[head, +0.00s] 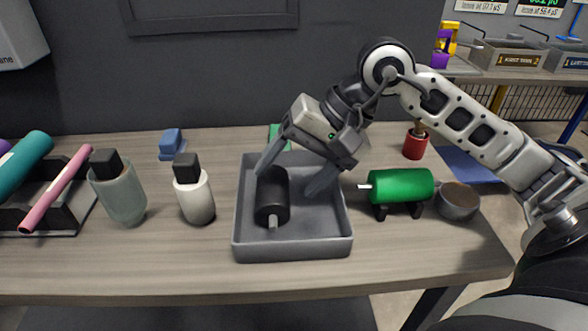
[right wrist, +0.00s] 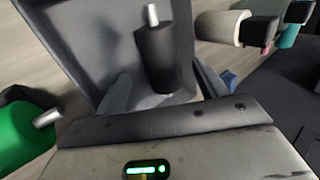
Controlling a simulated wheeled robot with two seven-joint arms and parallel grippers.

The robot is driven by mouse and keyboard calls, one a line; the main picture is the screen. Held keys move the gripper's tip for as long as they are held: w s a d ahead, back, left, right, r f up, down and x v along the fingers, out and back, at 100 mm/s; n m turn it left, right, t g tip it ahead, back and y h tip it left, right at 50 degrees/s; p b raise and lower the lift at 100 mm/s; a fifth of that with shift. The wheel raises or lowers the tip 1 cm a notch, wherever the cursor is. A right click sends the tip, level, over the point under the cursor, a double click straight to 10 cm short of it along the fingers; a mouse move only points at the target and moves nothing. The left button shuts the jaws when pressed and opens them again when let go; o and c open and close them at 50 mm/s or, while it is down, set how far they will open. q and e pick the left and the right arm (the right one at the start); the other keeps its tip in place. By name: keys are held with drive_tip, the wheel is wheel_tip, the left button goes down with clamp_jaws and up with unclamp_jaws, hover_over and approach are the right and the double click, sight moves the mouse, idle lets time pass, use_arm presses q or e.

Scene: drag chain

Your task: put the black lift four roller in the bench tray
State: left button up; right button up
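The black roller (head: 271,198) lies in the grey bench tray (head: 293,252), in its left half, with its short metal shaft end toward the front. My right gripper (head: 285,183) reaches down over the tray from the back right. Its fingers are spread wide apart, one beside the roller's back end and one over the right part of the tray. In the right wrist view the roller (right wrist: 162,58) shows beyond and between the open fingers, with a gap on the left side. The tray (right wrist: 85,35) is also there. My left gripper is out of view.
A green roller (head: 402,186) on a black stand and a round grey cup (head: 458,201) are right of the tray. A white bottle (head: 195,196) and a grey-green bottle (head: 119,190) stand left. A red-based tool (head: 415,143) is behind. The front bench strip is clear.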

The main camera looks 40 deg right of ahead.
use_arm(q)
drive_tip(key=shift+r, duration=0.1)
use_arm(e)
drive_tip(key=shift+s+d+r, duration=0.1)
drive_tip(key=shift+d+r, duration=0.15)
drive_tip(key=shift+r, duration=0.05)
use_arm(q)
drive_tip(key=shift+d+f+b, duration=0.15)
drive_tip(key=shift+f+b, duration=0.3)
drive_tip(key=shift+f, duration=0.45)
use_arm(e)
drive_tip(key=v, duration=1.5)
drive_tip(key=shift+r, duration=0.1)
